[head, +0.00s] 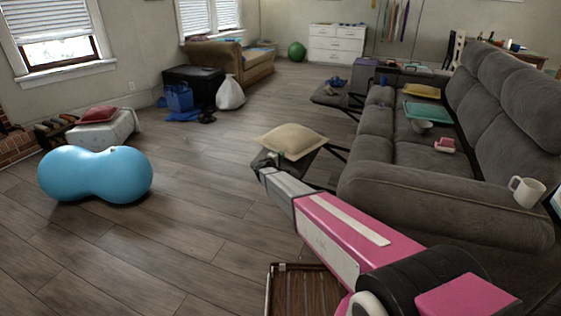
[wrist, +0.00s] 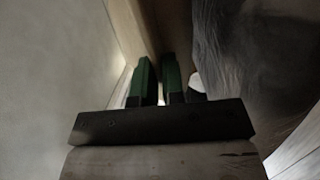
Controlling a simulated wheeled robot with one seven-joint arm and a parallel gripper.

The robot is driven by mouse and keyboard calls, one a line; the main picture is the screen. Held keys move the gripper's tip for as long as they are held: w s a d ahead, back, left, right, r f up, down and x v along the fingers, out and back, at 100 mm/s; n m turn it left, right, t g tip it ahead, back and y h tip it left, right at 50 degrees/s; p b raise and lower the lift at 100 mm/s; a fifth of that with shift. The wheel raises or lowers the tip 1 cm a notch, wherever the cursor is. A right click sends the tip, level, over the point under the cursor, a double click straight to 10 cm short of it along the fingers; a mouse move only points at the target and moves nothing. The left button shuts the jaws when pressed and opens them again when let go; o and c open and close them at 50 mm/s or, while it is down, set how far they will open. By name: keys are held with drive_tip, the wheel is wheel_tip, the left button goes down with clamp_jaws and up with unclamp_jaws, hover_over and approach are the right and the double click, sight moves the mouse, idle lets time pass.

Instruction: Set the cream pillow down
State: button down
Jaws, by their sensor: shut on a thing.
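The cream pillow (head: 293,139) is in the middle of the head view, lying roughly flat at the far end of my arm. My gripper (head: 284,157) is at its near left edge and is shut on it. A dark seat (head: 298,172) shows just under the pillow; I cannot tell whether the pillow touches it. In the wrist view, the green fingers of my gripper (wrist: 158,75) are close together. Pale and tan surfaces lie left of and beyond them, too close and dim to name surely.
A grey sofa (head: 435,196) stands at the right, with a mug (head: 526,191) on its near arm. Another dark seat (head: 339,98) bearing small items stands farther back. A blue peanut ball (head: 95,174) is at the left. The wooden floor (head: 185,235) between is mostly clear.

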drive_tip(key=shift+f, duration=1.35)
drive_tip(key=c, duration=1.2)
unclamp_jaws()
drive_tip(key=shift+f, duration=0.1)
drive_tip(key=v, duration=1.2)
